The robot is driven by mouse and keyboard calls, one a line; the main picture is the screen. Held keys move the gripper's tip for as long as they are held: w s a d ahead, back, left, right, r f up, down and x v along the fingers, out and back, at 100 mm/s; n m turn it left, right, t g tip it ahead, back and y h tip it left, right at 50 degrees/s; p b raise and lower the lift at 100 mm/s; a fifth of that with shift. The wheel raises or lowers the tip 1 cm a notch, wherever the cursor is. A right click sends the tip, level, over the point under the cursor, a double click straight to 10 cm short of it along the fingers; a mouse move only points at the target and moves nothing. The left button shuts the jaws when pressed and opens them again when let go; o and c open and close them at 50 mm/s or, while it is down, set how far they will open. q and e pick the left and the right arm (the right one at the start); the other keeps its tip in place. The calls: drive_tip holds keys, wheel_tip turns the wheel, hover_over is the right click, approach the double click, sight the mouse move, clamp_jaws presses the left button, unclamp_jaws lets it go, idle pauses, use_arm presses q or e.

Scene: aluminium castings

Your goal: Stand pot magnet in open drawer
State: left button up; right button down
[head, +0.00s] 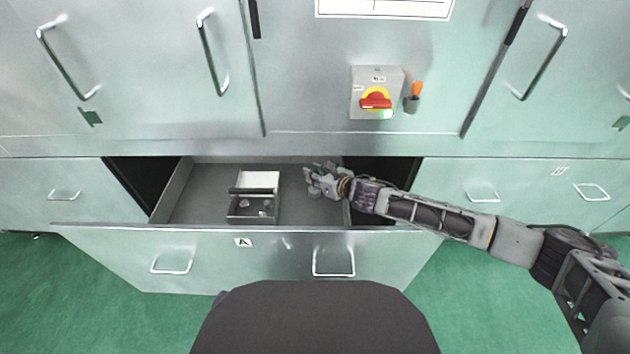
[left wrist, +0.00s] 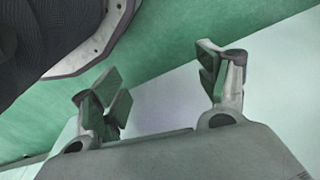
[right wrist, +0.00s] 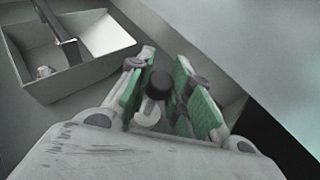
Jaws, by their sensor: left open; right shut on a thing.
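The open drawer (head: 205,183) is a grey tray pulled out from the pale green cabinet. My right gripper (head: 312,182) is over the right part of its inside. In the right wrist view, my right gripper (right wrist: 164,62) is shut on the pot magnet (right wrist: 158,86), which shows a black round end and a pale lower part between the green pads. Whether its base touches the drawer floor I cannot tell. My left gripper (left wrist: 160,76) is open and empty in the left wrist view, near a pale panel and green floor; it is not in the head view.
A grey box (head: 252,216) with a dark bar and small parts stands in the drawer, left of my right gripper; it also shows in the right wrist view (right wrist: 100,78). A red-handled switch (head: 376,103) and a small cup with an orange item (head: 413,98) are on the cabinet face.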

sight(315, 189)
drive_tip(key=shift+f, duration=0.5)
use_arm(q)
drive_tip(key=shift+w+d+r+b, duration=0.1)
drive_tip(key=shift+d+r+b, duration=0.15)
drive_tip(key=shift+r, duration=0.65)
drive_tip(key=shift+w+d+r+b, duration=0.1)
drive_tip(key=shift+d+r+b, duration=0.1)
drive_tip(key=shift+r, duration=0.7)
use_arm(e)
drive_tip(key=shift+f, duration=0.9)
use_arm(q)
drive_tip(key=shift+a, duration=0.1)
use_arm(e)
drive_tip(key=shift+f, duration=0.1)
drive_tip(key=c, duration=1.3)
unclamp_jaws()
